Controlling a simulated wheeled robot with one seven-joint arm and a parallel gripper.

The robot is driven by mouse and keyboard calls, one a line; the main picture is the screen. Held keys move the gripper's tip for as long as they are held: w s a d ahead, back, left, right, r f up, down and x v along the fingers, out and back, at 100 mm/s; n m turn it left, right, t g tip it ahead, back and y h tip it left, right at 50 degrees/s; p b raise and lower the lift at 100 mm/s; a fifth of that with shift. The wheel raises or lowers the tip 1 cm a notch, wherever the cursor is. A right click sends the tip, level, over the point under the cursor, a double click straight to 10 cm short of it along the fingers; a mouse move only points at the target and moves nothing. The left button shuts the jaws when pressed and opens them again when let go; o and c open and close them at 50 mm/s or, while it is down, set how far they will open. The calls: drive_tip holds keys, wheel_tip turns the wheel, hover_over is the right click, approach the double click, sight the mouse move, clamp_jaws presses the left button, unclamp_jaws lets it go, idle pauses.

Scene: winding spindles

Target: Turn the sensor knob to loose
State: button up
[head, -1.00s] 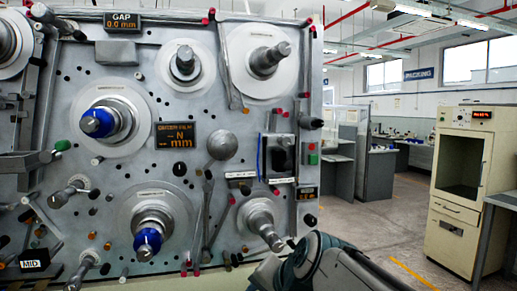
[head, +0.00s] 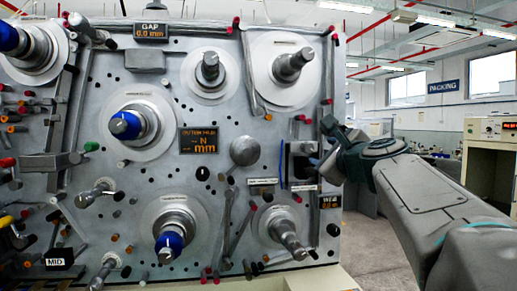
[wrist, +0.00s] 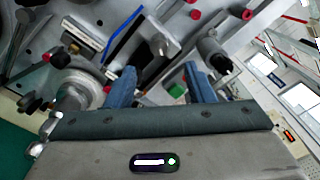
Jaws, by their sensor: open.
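A dark control block with a short grey knob sits near the right edge of the grey machine panel (head: 225,190). I take this as the sensor knob (wrist: 157,42), but cannot read its marks. In the head view, the block (head: 301,163) is partly covered by my gripper (head: 326,160), at the panel's right edge. In the wrist view, my gripper (wrist: 162,84) has its two blue fingers apart, with nothing held. The knob shows beyond the gap between them, apart from the fingertips. The knob's setting cannot be told.
A green button (wrist: 177,90) lies close to the right finger in the wrist view. Spindles with discs, pegs and a black dial (head: 202,173) fill the panel. An orange display (head: 198,140) reads mm. A beige cabinet (head: 490,160) stands far right.

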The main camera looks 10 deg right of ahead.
sight(310, 149)
drive_tip(key=w+p, duration=0.1)
drive_tip(key=w, duration=0.8)
drive_tip(key=shift+s, duration=0.1)
drive_tip(key=c, duration=1)
